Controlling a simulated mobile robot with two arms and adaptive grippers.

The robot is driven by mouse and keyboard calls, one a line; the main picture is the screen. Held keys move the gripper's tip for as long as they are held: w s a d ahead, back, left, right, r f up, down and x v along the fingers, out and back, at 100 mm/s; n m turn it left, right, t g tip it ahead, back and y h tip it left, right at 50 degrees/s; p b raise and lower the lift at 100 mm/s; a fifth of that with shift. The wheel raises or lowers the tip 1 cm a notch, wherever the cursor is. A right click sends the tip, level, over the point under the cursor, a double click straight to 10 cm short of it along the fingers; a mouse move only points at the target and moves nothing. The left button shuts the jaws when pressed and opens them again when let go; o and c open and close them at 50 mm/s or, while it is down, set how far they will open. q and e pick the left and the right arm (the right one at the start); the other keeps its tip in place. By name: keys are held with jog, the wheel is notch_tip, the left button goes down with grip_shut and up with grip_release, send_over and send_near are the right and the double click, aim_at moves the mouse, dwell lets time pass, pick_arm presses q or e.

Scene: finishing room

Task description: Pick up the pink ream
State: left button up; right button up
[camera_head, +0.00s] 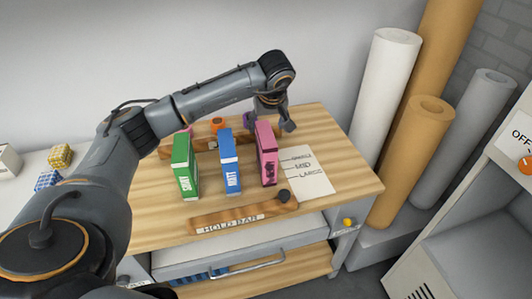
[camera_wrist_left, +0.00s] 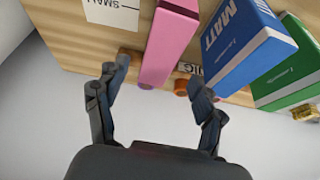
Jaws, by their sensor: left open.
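The pink ream (camera_head: 266,155) stands upright on the wooden table (camera_head: 340,180), at the right end of a row of three. My left gripper (camera_head: 274,118) is above and behind its far end, with the fingers open. In the left wrist view the pink ream (camera_wrist_left: 170,40) reaches down between the two open fingertips (camera_wrist_left: 152,82). I see no clear contact between the fingers and the ream. My right gripper is in neither view.
A blue ream (camera_head: 230,165) and a green ream (camera_head: 186,168) stand left of the pink one. A white size sheet (camera_head: 312,180) lies to its right. A wooden hold bar (camera_head: 240,214) lies in front. Tall paper rolls (camera_head: 388,85) stand beyond the table's right side.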

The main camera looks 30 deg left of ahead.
aim_at(266, 133)
pick_arm(q)
jog(key=x, duration=0.4)
jog(key=shift+f+p, duration=0.2)
jog(key=shift+p, duration=0.1)
jog(key=shift+f, duration=0.3)
jog(key=x, duration=0.1)
jog(key=p+x, duration=0.1)
jog(key=x, duration=0.1)
jog(key=p+x, duration=0.1)
jog(key=shift+d+f, duration=0.15)
jog(key=shift+f, duration=0.3)
jog(key=shift+f+b, duration=0.25)
jog(key=shift+b, duration=0.1)
grip_shut()
jog(key=shift+r, duration=0.1)
